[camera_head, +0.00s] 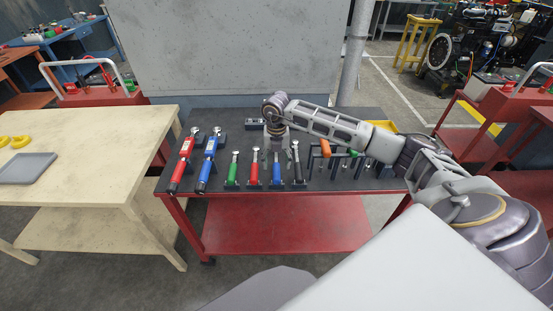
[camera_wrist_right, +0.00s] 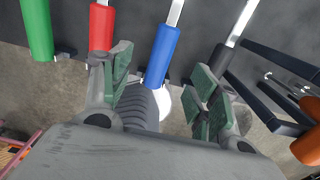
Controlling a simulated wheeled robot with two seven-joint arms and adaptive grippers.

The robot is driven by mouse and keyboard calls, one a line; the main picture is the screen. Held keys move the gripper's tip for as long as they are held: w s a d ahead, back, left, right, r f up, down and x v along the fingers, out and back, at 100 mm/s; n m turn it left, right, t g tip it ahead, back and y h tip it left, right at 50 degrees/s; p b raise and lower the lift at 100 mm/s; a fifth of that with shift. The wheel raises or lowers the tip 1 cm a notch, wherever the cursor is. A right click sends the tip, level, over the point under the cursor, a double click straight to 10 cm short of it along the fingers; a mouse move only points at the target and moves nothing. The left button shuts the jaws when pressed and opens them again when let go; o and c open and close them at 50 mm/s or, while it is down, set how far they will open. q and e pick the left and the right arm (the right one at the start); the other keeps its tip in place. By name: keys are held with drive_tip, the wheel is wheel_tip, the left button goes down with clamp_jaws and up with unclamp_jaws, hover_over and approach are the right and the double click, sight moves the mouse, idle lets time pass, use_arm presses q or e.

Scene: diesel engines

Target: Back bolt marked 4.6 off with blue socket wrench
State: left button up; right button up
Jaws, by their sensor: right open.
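The blue socket wrench (camera_head: 277,175) lies on the dark top of the red tool table, between a red-handled and a black-handled wrench. Its blue handle (camera_wrist_right: 163,55) also shows in the right wrist view. My right gripper (camera_head: 275,155) hangs over the table, pointing down at the blue wrench. In the right wrist view the two green-padded fingers (camera_wrist_right: 162,78) are apart, with the blue handle showing in the gap between them and nothing gripped. My left gripper is not in view. I cannot make out a bolt marked 4.6.
Green (camera_head: 233,170), red (camera_head: 254,173) and black (camera_head: 297,170) wrenches stand close beside the blue one. Larger red (camera_head: 181,165) and blue (camera_head: 207,165) tools lie to the left. An orange-handled tool (camera_head: 325,148) sits right. An engine (camera_head: 470,45) stands far right.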

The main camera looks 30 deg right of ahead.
sight(277, 171)
drive_tip(key=shift+f+b, duration=1.45)
drive_tip(key=shift+f, duration=1.25)
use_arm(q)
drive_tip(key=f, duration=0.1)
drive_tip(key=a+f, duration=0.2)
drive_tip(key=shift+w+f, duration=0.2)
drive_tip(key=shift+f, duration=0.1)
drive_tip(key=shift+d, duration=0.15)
